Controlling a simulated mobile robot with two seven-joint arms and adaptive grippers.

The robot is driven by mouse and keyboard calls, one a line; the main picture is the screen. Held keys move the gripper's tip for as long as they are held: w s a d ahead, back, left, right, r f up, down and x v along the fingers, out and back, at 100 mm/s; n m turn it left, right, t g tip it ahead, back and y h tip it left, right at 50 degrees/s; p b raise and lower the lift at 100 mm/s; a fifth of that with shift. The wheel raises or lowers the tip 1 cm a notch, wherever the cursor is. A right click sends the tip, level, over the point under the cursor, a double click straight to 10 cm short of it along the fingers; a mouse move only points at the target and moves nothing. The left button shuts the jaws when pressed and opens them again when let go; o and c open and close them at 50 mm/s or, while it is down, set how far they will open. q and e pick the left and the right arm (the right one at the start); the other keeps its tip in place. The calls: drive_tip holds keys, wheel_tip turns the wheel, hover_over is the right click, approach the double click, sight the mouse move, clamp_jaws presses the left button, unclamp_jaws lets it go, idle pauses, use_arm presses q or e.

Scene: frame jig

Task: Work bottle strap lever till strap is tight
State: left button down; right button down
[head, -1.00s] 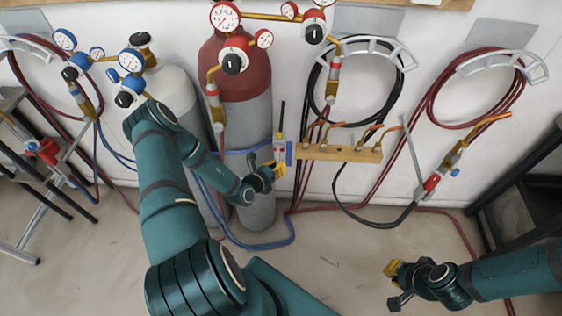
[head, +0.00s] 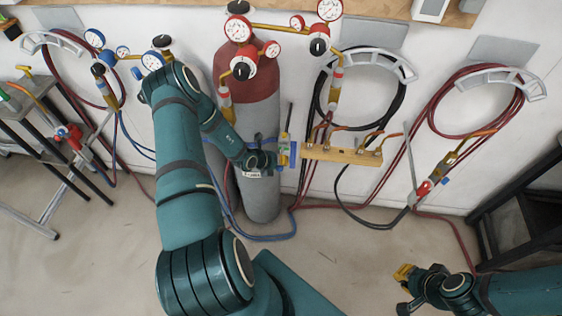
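The gas bottle (head: 258,105) is a tall cylinder with a dark red top and grey body, standing against the wall. A blue strap (head: 293,152) shows at its right side, about halfway up. A thin dark upright lever (head: 290,115) rises above it. My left gripper (head: 284,152) is at the bottle's right side, level with the strap, its yellow finger pad over the lever's lower part. Its fingers overlap the strap hardware, so its closure and any contact are unclear. My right gripper (head: 398,290) hangs empty at lower right, fingers spread.
A wooden block with copper torch tips (head: 342,154) sits just right of the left gripper. Gauges (head: 240,28) top the bottle, and blue hose (head: 262,238) lies around its foot. A torch (head: 430,187) and coiled hoses hang right. The floor in front is clear.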

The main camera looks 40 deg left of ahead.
use_arm(q)
drive_tip(key=shift+d, duration=0.1)
drive_tip(key=c, duration=0.8)
unclamp_jaws()
drive_tip(key=shift+o, duration=0.2)
drive_tip(key=v, duration=1.2)
